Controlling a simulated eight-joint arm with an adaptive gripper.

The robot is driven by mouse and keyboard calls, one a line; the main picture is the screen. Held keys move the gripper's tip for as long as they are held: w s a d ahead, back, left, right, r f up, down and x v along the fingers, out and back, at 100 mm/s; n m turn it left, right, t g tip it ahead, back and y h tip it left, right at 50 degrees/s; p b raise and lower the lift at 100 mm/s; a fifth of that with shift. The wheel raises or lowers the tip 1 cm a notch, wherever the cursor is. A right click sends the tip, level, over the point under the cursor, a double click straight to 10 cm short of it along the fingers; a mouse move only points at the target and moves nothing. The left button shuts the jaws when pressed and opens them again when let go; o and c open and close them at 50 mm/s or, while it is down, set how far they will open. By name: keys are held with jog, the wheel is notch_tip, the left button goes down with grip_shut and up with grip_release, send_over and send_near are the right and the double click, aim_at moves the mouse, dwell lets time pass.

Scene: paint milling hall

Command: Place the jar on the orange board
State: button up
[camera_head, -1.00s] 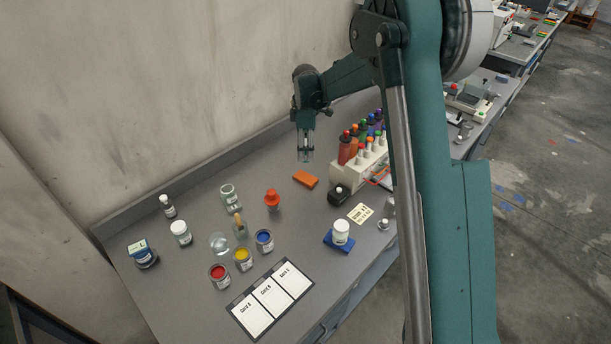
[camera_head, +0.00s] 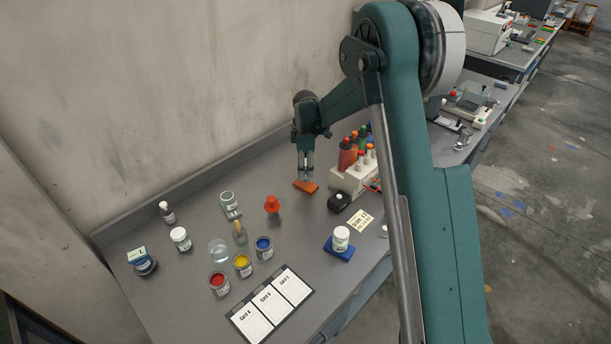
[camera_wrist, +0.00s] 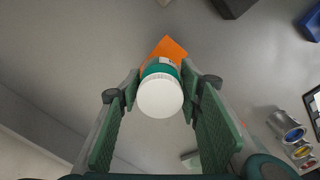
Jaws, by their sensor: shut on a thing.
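In the wrist view a small jar with a white lid (camera_wrist: 160,98) and a green band sits between the two fingers of my gripper (camera_wrist: 160,84), which is shut on it. The orange board (camera_wrist: 170,47) shows just behind the jar, partly covered by it. In the head view my gripper (camera_head: 305,174) points down at the orange board (camera_head: 308,187), near the back of the bench. The held jar is hard to make out there. I cannot tell whether it touches the board.
A black box (camera_head: 338,203) and a rack of bottles (camera_head: 352,181) stand right of the board. A red-topped bottle (camera_head: 272,205) stands to its left. A white jar (camera_head: 341,238) sits on a blue board (camera_head: 338,252) nearer the front. Several paint cans and jars stand at left.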

jog(key=shift+f, duration=1.7)
jog(key=shift+f, duration=0.15)
jog(key=o, duration=1)
jog(key=shift+c, duration=0.2)
jog(key=shift+r, duration=6.15)
